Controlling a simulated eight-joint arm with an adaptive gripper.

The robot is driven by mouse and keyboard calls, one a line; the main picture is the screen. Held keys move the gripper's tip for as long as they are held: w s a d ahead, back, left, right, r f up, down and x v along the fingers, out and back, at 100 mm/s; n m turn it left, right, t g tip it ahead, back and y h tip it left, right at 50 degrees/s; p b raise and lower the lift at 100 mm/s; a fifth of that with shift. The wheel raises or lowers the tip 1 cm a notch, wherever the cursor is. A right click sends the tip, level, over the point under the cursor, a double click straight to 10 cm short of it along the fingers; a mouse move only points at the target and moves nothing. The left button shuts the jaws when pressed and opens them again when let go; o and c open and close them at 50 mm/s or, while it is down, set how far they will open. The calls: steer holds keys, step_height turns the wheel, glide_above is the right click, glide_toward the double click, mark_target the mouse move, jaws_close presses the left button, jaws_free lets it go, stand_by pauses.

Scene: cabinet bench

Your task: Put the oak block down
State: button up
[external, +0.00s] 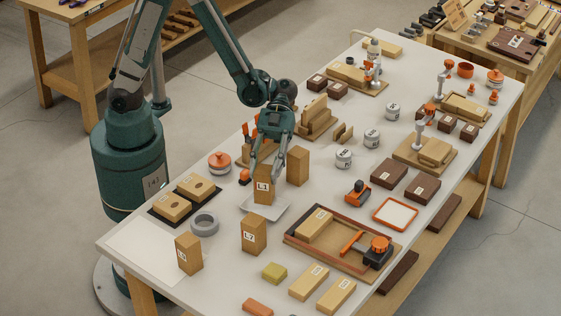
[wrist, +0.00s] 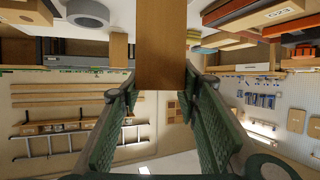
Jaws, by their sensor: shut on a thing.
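An upright oak block marked L1 (external: 263,191) is between the fingers of my gripper (external: 266,173). My gripper is shut on its upper part. The block is at a shallow white tray (external: 250,207); I cannot tell whether its base touches the tray. In the wrist view the block (wrist: 161,40) reaches up from between the two green fingers (wrist: 162,90). Similar upright oak blocks stand close by: one (external: 298,166) just right of the held block, one marked L2 (external: 254,235) in front, and another (external: 188,254) at front left.
A grey ring (external: 204,223) and a dark tray with two wooden blocks (external: 184,200) lie to the left. An orange-lidded pot (external: 220,162) is behind them. A wooden tray with an orange tool (external: 370,245) lies to the right. A pale mat (external: 150,250) at front left is mostly bare.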

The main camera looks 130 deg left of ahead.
steer(key=shift+f+b, duration=0.6)
steer(key=shift+f, duration=1.25)
steer(key=shift+f, duration=0.15)
steer(key=o, duration=1.3)
steer(key=shift+a+r, duration=0.15)
steer(key=shift+r, duration=0.1)
steer(key=shift+p+v, duration=1.4)
steer(key=shift+v, duration=4.4)
steer(key=shift+s, duration=0.1)
